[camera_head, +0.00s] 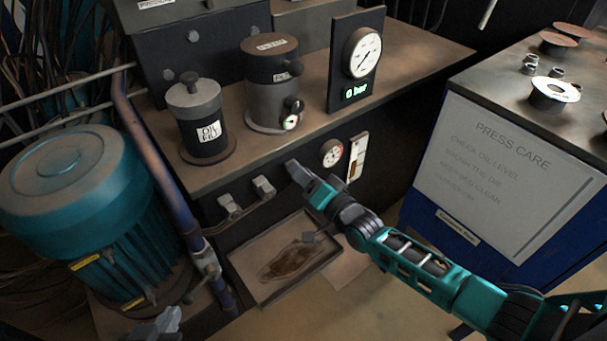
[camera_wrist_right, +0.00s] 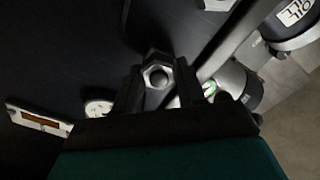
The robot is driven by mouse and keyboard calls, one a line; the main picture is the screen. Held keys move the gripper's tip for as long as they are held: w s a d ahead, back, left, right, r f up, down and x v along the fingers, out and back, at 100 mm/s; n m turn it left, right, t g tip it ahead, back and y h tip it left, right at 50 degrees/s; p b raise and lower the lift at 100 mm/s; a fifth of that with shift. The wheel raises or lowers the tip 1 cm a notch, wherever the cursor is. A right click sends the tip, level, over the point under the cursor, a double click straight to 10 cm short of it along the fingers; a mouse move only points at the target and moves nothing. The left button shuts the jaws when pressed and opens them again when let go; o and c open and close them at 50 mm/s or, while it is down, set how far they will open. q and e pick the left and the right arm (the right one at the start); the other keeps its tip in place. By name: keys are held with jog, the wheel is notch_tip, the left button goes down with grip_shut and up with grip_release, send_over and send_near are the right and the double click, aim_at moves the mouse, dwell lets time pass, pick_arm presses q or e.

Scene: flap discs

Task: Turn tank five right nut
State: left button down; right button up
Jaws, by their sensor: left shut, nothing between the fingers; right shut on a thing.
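My right gripper (camera_head: 294,168) reaches in from the right to the dark front face under the bench edge. In the right wrist view a grey hex nut (camera_wrist_right: 157,75) with a round centre sits between the fingers of this gripper (camera_wrist_right: 158,88), which is shut on it. In the head view the gripper hides this nut. Two more grey fittings, a left one (camera_head: 229,204) and a middle one (camera_head: 263,187), stand on the same face to its left. My left gripper (camera_head: 167,322) is at the bottom left edge, shut and empty, partly cut off.
A drip tray (camera_head: 318,272) with a dark stain lies below the fittings. A round gauge (camera_head: 331,153) is on the face just right of the gripper. The oil fill pot (camera_head: 201,119) stands above on the bench. A teal motor (camera_head: 75,180) and blue pipe (camera_head: 165,180) crowd the left.

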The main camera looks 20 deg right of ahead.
pick_arm(q)
jog(key=shift+a, duration=0.1)
dwell(0.3)
pick_arm(e)
jog(key=o, duration=1)
jog(key=shift+c, duration=0.2)
pick_arm(q)
notch_tip(320, 180, up, 3)
jog(key=p, duration=0.2)
jog(key=shift+f+p, duration=0.1)
jog(key=shift+p, duration=0.3)
pick_arm(e)
jog(key=v, duration=1.3)
pick_arm(q)
notch_tip(320, 180, up, 6)
jog(key=s+a+y+p, duration=0.1)
jog(key=a+p, duration=0.2)
jog(key=p, duration=0.7)
jog(key=shift+s, duration=0.25)
pick_arm(e)
jog(key=s+a+r+n+g+h, duration=0.1)
jog(key=s+r+n+g+h, duration=0.1)
jog(key=s+n+g, duration=0.1)
jog(key=s+a+r+n+g+h, duration=0.2)
jog(key=s+n, duration=0.3)
jog(key=s, duration=0.3)
jog(key=shift+s+r+n+g, duration=0.25)
jog(key=shift+r+n+g, duration=0.05)
jog(key=shift+r+g, duration=0.35)
